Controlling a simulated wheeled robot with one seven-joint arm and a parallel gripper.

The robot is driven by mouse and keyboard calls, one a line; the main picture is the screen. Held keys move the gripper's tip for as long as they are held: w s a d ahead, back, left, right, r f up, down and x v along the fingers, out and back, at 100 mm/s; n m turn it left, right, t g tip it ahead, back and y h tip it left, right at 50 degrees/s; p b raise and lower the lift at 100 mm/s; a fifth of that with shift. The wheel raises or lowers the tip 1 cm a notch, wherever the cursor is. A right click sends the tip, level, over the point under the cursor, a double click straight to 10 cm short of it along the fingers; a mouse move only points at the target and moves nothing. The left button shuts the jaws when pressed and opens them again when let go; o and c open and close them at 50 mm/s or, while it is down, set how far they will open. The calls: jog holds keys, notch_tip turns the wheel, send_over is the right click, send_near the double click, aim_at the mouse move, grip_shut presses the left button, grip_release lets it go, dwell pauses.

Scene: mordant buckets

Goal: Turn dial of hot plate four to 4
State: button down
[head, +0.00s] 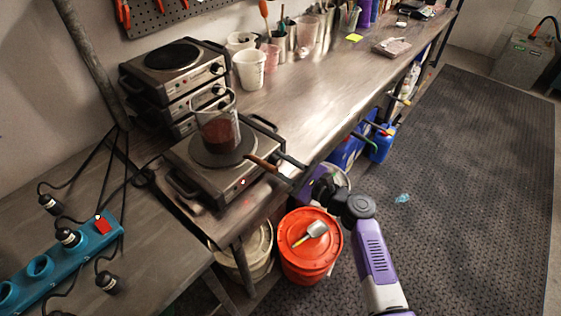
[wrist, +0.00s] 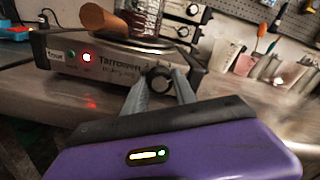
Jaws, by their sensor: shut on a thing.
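Hot plate four (head: 205,190) is a metal box with a round dark heating surface, on the bench's near end. In the wrist view, its front panel (wrist: 120,62) bears a label reading "Four" and a lit red lamp (wrist: 87,58). My gripper (wrist: 160,84) is at the right part of this panel, its two grey fingers shut on the dark round dial (wrist: 160,74). The fingers partly hide the dial, and its setting cannot be read. In the head view, my gripper (head: 284,168) reaches the plate's front right corner, and the dial is hidden.
A glass beaker (head: 219,125) of dark red liquid stands on the plate, beside a wooden handle (head: 262,163) jutting over the front. More hot plates (head: 172,62) are stacked behind. A red bucket (head: 310,262) stands on the floor below. Open floor (head: 470,190) lies right.

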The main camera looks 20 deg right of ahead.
jog(key=shift+d+f, duration=0.1)
dwell(0.4)
jog(key=c, duration=1)
grip_release()
jog(key=v, duration=0.7)
jog(key=shift+s+b, duration=0.35)
jog(key=shift+d, duration=0.15)
